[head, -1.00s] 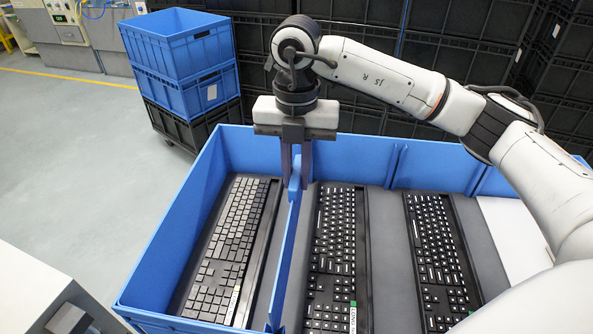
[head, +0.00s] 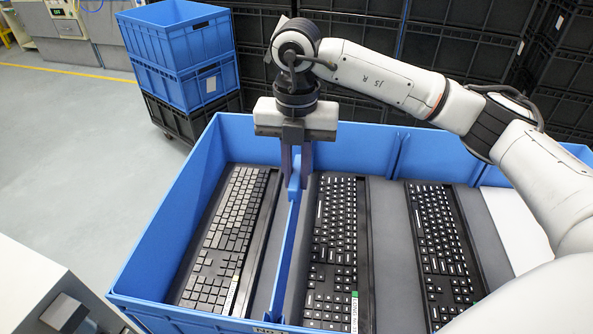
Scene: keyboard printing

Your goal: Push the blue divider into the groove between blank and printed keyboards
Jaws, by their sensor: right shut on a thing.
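The blue divider (head: 287,225) is a thin upright panel inside the large blue box. It runs front to back between the plain-keyed keyboard (head: 228,235) on its left and the keyboard with white-marked keys (head: 335,240) on its right. My right gripper (head: 296,178) points down at the box's back wall and is shut on the divider's raised far end. The divider's lower edge and the groove are hidden, so I cannot tell how deep it sits. My left gripper is not in view.
The blue box (head: 155,245) has high walls. A second white-marked keyboard (head: 440,245) and a white panel (head: 515,235) lie further right. Stacked blue crates (head: 185,65) stand behind left, black crates (head: 480,60) behind. A white cabinet (head: 35,285) is at lower left.

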